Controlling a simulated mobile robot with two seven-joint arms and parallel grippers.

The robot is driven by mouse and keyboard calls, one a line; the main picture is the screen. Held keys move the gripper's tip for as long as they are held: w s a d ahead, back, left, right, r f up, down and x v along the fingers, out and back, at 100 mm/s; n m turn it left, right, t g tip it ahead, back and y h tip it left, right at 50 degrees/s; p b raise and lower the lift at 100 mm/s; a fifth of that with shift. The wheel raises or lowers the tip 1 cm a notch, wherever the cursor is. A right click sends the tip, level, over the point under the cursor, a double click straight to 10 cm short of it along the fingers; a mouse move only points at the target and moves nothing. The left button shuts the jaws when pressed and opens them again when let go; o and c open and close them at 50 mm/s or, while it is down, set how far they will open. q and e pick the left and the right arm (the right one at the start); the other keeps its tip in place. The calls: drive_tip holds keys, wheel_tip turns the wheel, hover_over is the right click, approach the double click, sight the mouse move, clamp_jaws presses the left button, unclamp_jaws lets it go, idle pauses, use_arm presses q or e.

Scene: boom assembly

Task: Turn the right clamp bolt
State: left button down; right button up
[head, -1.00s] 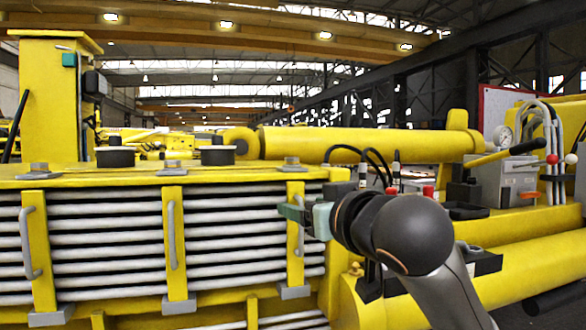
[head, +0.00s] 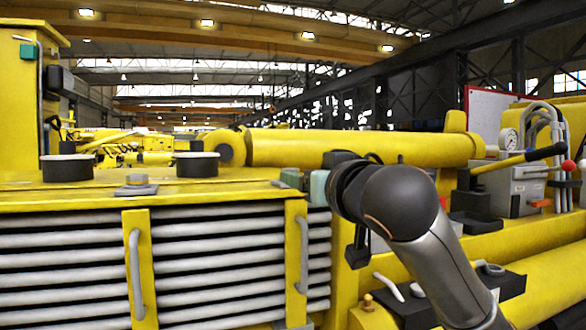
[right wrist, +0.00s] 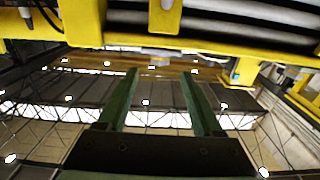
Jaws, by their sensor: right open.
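The right clamp is a yellow strap (head: 292,285) with a grey handle (head: 303,255) over the grey slats in the head view. Its top bolt is mostly or wholly hidden behind my right gripper. My right gripper (head: 303,183) is at the top of this clamp, with its greenish fingers pointing left just above the deck edge. In the right wrist view the fingers (right wrist: 160,85) are apart and nothing shows held between them. A grey plate (right wrist: 160,52) on a yellow strap shows beyond the fingertips; I cannot tell which clamp it belongs to. My left gripper is out of view.
A middle clamp bolt (head: 137,180) and two dark round caps (head: 68,168) (head: 197,164) stand on the yellow deck (head: 60,196). A yellow cylinder (head: 340,146) lies behind. A grey valve box (head: 515,187) with levers stands to the right. Space above the deck is open.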

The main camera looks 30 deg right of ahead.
sight(294, 170)
drive_tip(key=p+x, duration=0.1)
drive_tip(key=x, duration=0.5)
drive_tip(key=shift+r, duration=0.1)
drive_tip(key=shift+w+d+p, duration=0.15)
drive_tip(key=shift+w+p, duration=0.15)
drive_tip(key=shift+w, duration=0.3)
clamp_jaws()
